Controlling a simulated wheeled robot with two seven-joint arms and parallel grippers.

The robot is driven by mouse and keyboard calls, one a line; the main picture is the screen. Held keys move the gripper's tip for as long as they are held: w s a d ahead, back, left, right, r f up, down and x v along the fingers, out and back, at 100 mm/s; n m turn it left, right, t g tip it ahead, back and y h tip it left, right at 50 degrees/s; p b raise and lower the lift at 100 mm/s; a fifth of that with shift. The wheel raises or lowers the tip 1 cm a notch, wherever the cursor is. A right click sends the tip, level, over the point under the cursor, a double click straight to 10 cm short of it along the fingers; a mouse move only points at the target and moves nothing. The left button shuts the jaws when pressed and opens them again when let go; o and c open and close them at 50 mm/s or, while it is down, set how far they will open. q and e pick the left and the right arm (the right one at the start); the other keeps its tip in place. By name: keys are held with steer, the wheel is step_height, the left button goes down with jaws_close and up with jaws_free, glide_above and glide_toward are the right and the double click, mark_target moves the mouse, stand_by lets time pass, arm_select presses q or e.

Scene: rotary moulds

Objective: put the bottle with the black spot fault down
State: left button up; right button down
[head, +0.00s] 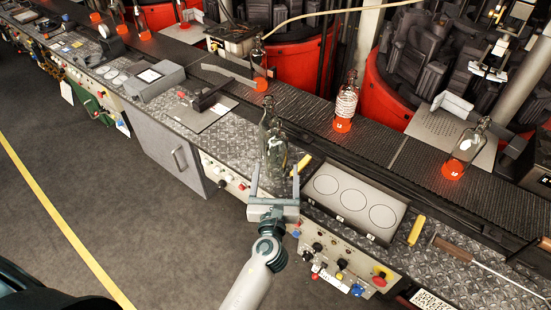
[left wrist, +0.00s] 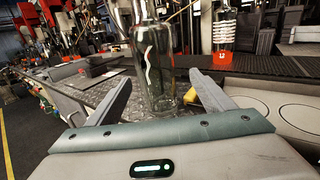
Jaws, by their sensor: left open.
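A clear glass bottle (head: 277,152) stands upright on the patterned metal bench top, just beyond my left gripper (head: 275,172). A second glass outline overlaps behind it; I cannot tell the two apart fully. In the left wrist view the bottle (left wrist: 153,65) stands between and just past the fingertips of my left gripper (left wrist: 160,92), with a pale wavy streak on its side. I see no black spot on it. The left fingers are open, with gaps to the glass. A plate with three circles (head: 329,203) lies right of the gripper. My right gripper is not in view.
The dark conveyor (head: 385,150) runs behind the bench, carrying a white-striped bottle (head: 347,99) and a clear bottle (head: 466,148) with glowing orange bases. Yellow-handled tools (head: 417,230) lie near the plate. A control panel (head: 335,262) with knobs fronts the bench.

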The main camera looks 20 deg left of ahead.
mark_target(275, 164)
arm_select(q)
steer(key=shift+a+x, duration=0.15)
steer(key=shift+x, duration=1)
steer(key=shift+a+x, duration=0.15)
steer(key=shift+x, duration=1.05)
steer(key=shift+s, duration=0.1)
steer(key=shift+r, duration=0.1)
steer(key=c, duration=1.7)
steer(key=shift+r, duration=0.1)
